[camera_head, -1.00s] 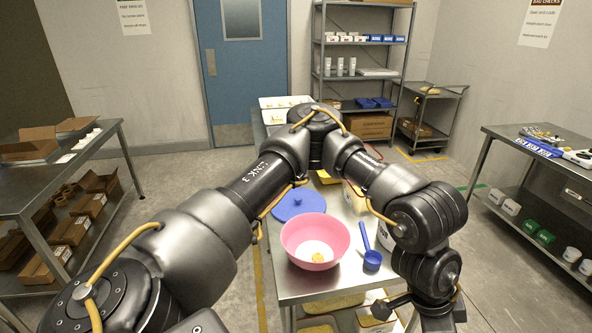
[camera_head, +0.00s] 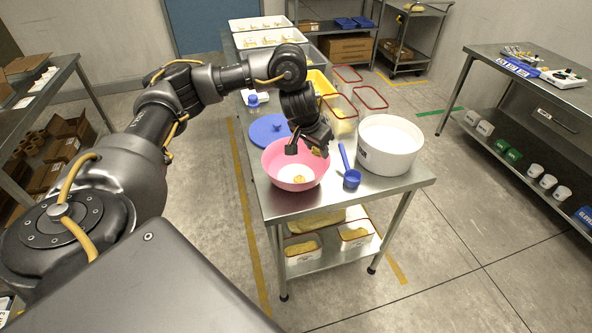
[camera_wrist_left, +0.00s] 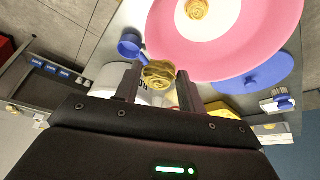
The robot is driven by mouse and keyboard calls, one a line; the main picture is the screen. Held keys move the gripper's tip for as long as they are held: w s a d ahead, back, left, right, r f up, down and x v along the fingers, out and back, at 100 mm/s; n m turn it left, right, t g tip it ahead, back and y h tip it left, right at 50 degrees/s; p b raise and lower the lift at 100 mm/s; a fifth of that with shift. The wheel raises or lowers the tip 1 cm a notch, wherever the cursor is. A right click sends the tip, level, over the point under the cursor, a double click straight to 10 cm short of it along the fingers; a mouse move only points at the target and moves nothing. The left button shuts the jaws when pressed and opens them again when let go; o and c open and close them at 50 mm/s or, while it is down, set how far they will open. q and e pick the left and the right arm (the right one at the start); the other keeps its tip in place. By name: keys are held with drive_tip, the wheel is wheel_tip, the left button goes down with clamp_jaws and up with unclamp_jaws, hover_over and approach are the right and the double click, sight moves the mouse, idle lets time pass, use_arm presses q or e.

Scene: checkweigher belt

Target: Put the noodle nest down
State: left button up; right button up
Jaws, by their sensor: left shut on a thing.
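My left gripper (camera_head: 308,148) is shut on a yellow noodle nest (camera_head: 317,152) and holds it above the right rear part of the pink bowl (camera_head: 275,167). In the left wrist view the held nest (camera_wrist_left: 158,75) sits between the two dark fingers of the left gripper (camera_wrist_left: 157,82). The pink bowl (camera_wrist_left: 215,60) is there too, with another noodle nest (camera_wrist_left: 197,8) on its white inner bottom. That second nest (camera_head: 299,178) also shows in the head view. My right gripper is not in view.
A blue lid (camera_head: 268,130) lies behind the bowl. A blue scoop (camera_head: 351,178) and a large white tub (camera_head: 390,150) stand to its right. White trays (camera_head: 262,24) and a yellow tray (camera_head: 322,84) are farther back. The table's front right corner is bare.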

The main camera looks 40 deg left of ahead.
use_arm(q)
drive_tip(key=s+a+n+y, duration=0.1)
drive_tip(key=s+a+n, duration=0.2)
drive_tip(key=a, duration=0.8)
drive_tip(key=s+a+n+y, duration=0.1)
drive_tip(key=s+a+n, duration=0.15)
drive_tip(key=a, duration=0.85)
hover_over(294, 171)
drive_tip(key=s, duration=0.2)
drive_tip(key=shift+m, duration=0.25)
wheel_tip(294, 171, down, 10)
drive_tip(key=shift+w+a+r+b, duration=0.1)
drive_tip(key=shift+w+r+b, duration=0.1)
drive_tip(key=shift+b, duration=0.2)
drive_tip(key=f+b, duration=0.1)
drive_tip(key=d+f+b, duration=0.1)
drive_tip(key=f, duration=0.1)
drive_tip(key=shift+w+f, duration=0.1)
drive_tip(key=shift+f, duration=0.1)
drive_tip(key=shift+a+f, duration=0.1)
drive_tip(key=shift+f, duration=0.2)
drive_tip(key=shift+w+a, duration=0.1)
drive_tip(key=shift+r, duration=0.1)
drive_tip(key=shift+f, duration=0.65)
